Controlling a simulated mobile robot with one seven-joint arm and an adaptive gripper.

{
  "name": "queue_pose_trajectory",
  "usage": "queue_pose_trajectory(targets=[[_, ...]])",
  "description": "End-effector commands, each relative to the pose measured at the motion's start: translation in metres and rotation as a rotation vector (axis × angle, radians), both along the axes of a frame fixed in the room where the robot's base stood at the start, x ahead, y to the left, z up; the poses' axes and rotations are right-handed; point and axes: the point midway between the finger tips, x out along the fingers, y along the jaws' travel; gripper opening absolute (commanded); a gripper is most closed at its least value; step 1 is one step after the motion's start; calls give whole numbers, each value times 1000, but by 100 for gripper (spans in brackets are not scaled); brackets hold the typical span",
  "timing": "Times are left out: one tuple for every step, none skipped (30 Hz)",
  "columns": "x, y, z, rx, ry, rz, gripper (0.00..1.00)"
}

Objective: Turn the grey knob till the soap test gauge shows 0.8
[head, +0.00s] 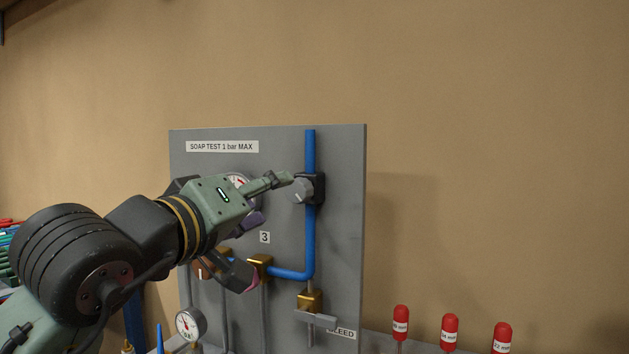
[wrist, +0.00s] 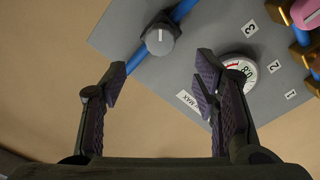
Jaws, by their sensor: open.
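The grey knob (head: 302,190) sits in a black mount on the blue vertical pipe at the panel's upper right. In the wrist view the knob (wrist: 159,40) shows a white mark on its face and lies ahead of the gap between my fingers. My gripper (wrist: 160,82) is open and empty, with its fingertips apart from the knob. The soap test gauge (head: 238,181) is mostly hidden behind my gripper in the head view. In the wrist view the round white gauge (wrist: 248,74), with a red zone, is partly covered by my right finger; its needle cannot be read.
The grey panel (head: 340,240) carries blue pipe, brass valves (head: 260,267) and a second gauge (head: 189,324) at lower left. Red-capped posts (head: 450,331) stand at right. The wall area right of the panel is clear.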

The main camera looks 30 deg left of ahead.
Motion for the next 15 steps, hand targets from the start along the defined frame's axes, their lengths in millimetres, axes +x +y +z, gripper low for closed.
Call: queue_pose_trajectory(targets=[[0,0,-1,-22,18,5,55],[0,0,-2,-34,26,7,55],[2,0,-4,-43,33,7,55],[4,1,-4,-49,35,7,55],[6,1,-5,-52,37,7,55],[10,1,-5,-53,37,6,55],[15,1,-5,-53,38,6,55],[20,2,-5,-53,38,7,55],[27,2,-5,-51,38,7,55],[33,2,-5,-50,38,7,55],[38,2,-4,-50,38,6,55],[46,3,-4,-50,38,7,55],[52,3,-4,-50,37,7,55],[57,3,-4,-52,35,4,55],[64,3,-4,-53,33,1,55]])
